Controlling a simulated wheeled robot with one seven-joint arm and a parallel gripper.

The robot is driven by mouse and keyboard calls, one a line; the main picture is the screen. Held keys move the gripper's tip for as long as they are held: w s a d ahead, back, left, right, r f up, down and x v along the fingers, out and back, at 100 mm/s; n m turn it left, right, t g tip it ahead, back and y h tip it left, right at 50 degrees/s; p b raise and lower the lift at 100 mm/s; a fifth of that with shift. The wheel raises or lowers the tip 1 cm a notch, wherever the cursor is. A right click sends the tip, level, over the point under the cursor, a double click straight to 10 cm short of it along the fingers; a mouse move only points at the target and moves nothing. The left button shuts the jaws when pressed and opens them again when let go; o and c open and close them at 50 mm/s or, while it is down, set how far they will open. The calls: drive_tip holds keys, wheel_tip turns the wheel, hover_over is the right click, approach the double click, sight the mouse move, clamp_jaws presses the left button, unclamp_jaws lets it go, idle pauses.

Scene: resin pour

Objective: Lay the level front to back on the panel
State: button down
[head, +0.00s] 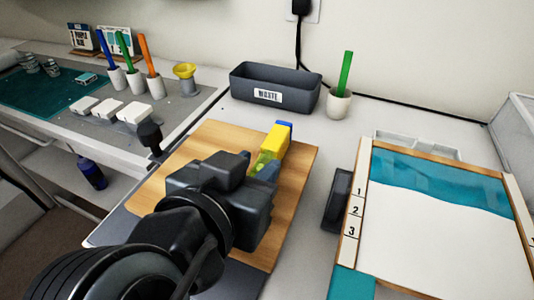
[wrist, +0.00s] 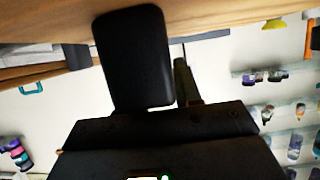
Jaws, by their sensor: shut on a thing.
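The level (head: 274,142) is yellow with a blue far end and a green-yellow vial section. In the head view it points away from me, over the right part of the wooden panel (head: 206,143). My gripper (head: 262,169) is shut on the level's near part, and my dark wrist hides the rest. I cannot tell whether the level touches the panel. In the wrist view one broad black finger (wrist: 135,60) stands close to a wooden surface (wrist: 215,14); the level cannot be made out there.
Behind are a grey waste bin (head: 275,88) and a white cup (head: 339,104) with a green stick. A framed teal and white board (head: 440,232) lies to the right. A grey mat (head: 190,108) with cups lies at left.

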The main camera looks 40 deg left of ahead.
drive_tip(key=c, duration=0.8)
unclamp_jaws()
drive_tip(key=v, duration=1.2)
